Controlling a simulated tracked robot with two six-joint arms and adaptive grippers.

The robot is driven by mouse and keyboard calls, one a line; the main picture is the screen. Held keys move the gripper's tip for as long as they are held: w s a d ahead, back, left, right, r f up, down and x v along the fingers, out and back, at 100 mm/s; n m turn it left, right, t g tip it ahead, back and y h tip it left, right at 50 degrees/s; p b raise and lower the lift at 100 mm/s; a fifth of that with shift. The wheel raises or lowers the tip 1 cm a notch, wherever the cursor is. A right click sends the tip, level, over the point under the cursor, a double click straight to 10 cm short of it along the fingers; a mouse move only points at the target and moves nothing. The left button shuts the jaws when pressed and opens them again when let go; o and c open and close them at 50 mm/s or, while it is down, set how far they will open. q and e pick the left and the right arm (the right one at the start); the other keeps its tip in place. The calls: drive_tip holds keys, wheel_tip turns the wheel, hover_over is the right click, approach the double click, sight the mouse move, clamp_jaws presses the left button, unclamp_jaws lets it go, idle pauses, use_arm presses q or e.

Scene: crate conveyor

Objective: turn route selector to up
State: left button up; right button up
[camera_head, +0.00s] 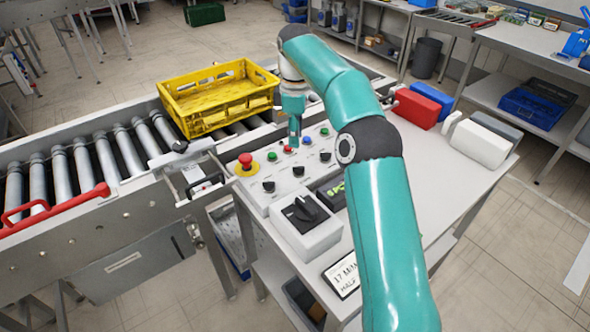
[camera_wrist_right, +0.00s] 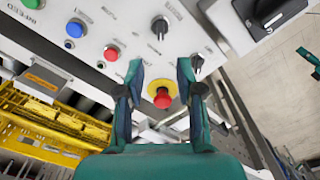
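The control panel (camera_head: 270,185) has several small black selector knobs and a large black rotary knob (camera_head: 305,209) on a grey box. I cannot read which one is the route selector. In the right wrist view, two small black selectors (camera_wrist_right: 160,26) (camera_wrist_right: 196,63) lie near the red emergency stop (camera_wrist_right: 162,97), and the large knob (camera_wrist_right: 267,12) is at the top right. My right gripper (camera_head: 294,143) is over the panel's far part. In the wrist view it (camera_wrist_right: 158,72) is open and empty, its fingers apart on either side of the emergency stop. My left gripper is not in view.
A yellow crate (camera_head: 218,98) stands on the roller conveyor (camera_head: 85,165) behind the panel.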

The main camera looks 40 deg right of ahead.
sight(295, 166)
wheel_tip(295, 166, down, 10)
drive_tip(key=shift+b, duration=0.4)
clamp_jaws()
drive_tip(key=shift+a, duration=0.15)
